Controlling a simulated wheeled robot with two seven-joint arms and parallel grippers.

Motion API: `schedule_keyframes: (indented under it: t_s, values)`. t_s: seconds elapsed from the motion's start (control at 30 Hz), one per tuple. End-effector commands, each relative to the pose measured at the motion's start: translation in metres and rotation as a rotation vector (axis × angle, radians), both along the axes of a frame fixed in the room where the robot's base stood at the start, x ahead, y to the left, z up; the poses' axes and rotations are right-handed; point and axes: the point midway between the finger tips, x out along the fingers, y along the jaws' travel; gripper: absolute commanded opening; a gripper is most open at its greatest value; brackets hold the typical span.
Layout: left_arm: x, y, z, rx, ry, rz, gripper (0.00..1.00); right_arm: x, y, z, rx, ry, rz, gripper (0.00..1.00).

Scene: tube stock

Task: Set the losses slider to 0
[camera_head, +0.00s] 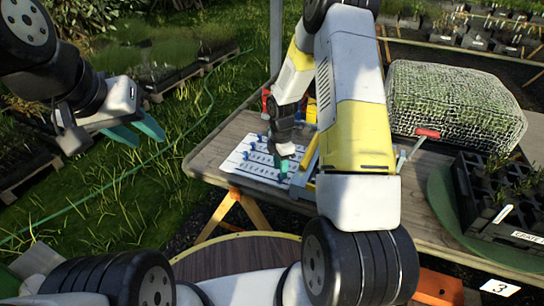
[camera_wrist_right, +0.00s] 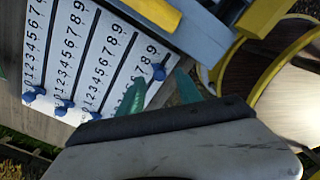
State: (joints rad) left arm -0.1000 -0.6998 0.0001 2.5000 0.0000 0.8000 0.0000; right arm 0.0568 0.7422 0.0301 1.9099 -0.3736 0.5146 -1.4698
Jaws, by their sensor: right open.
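A white slider board (camera_head: 240,160) with rows of printed numbers lies on the wooden table; it also shows in the right wrist view (camera_wrist_right: 84,48). Three blue knobs (camera_wrist_right: 65,106) sit by the 0 ends of their scales. Another blue knob (camera_wrist_right: 158,72) sits at the 9 end of the scale nearest my right gripper. My right gripper (camera_wrist_right: 161,84) is open, its teal fingertips on either side of that knob in the picture; contact cannot be told. In the head view, the right gripper (camera_head: 282,165) is over the board. My left gripper (camera_head: 143,130) is open and empty over grass. No slider name is legible.
A blue and yellow object (camera_wrist_right: 205,30) stands close beside the board. A mesh-covered mound (camera_head: 455,105), a red-handled tool (camera_head: 427,133) and a black seedling crate (camera_head: 490,200) occupy the table's right side. The table's left edge (camera_head: 215,145) is clear.

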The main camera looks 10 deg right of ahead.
Motion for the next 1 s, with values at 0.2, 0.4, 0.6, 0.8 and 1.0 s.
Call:
schedule_keyframes:
  t_s: [0.2,0.4,0.6,0.8,1.0]
  values:
    - [0.0,0.0,0.0,0.0,0.0,0.0,0.36,0.0,0.0,-0.02,0.0,0.0,-0.001,0.41]
    - [0.0,0.0,0.0,0.0,0.0,0.0,0.36,0.0,0.0,-0.021,0.0,-0.001,-0.001,0.41]
    - [0.0,0.0,0.0,0.0,0.0,0.0,0.36,0.0,0.0,-0.021,0.0,-0.001,-0.002,0.18]
    - [0.0,0.0,0.0,0.0,0.0,0.0,0.36,0.0,0.0,-0.021,0.0,-0.001,-0.002,0.0]
    - [0.0,0.0,0.0,0.0,0.0,0.0,0.36,0.0,0.0,-0.021,0.0,-0.002,-0.002,0.0]
